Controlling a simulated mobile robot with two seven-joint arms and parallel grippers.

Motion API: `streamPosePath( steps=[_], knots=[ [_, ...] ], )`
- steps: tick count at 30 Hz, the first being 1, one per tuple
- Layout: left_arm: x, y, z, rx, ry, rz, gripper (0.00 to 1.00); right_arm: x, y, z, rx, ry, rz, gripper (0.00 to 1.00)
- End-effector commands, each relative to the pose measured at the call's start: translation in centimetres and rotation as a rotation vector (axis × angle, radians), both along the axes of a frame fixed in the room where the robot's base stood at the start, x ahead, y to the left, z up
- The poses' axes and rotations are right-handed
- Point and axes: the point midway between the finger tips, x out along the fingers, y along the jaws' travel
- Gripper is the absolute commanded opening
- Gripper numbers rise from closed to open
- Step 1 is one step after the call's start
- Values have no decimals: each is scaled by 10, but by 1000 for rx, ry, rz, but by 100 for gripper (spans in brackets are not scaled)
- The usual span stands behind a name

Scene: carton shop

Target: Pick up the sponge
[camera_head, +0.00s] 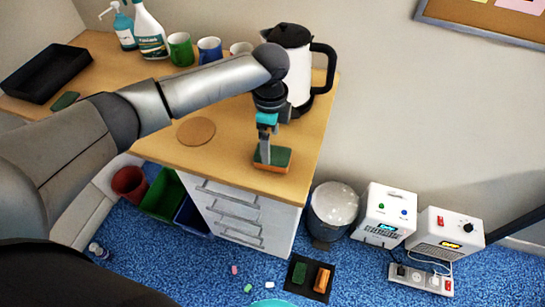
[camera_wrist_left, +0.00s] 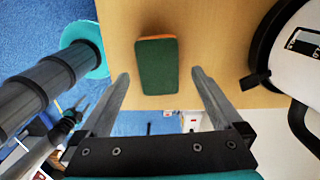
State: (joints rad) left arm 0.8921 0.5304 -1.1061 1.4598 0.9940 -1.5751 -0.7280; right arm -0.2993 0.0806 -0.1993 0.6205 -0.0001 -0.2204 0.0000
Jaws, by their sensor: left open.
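The sponge (camera_head: 285,158) is a block with a dark green top and orange sides. It lies near the front right corner of the wooden counter (camera_head: 215,163). My left gripper (camera_head: 264,160) points down at the sponge and hides part of it in the head view. In the left wrist view the sponge (camera_wrist_left: 157,66) appears between the two fingertips of the open gripper (camera_wrist_left: 159,75), with a gap on each side. I cannot tell whether the fingertips are above it or down around it. My right gripper is not in view.
A white and black kettle (camera_head: 299,70) stands close behind my left gripper. Cups (camera_head: 209,50), bottles (camera_head: 151,35), a black tray (camera_head: 48,73) and a round brown mat (camera_head: 196,131) are on the counter. Two other blocks (camera_head: 321,280) lie on a dark floor mat.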

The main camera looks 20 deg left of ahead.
Motion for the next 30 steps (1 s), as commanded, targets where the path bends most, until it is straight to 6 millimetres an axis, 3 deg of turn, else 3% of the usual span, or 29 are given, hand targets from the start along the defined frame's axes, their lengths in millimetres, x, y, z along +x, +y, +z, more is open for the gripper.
streamPosePath(
  steps=[10, 20, 30],
  knots=[
    [-3, 1, -46, 1, 1, 1, 100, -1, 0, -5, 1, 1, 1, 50],
    [-3, 1, -52, 1, 0, 0, 99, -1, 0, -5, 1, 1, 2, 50],
    [-3, 1, -52, 1, -1, 0, 61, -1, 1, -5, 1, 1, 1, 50]
  ],
)
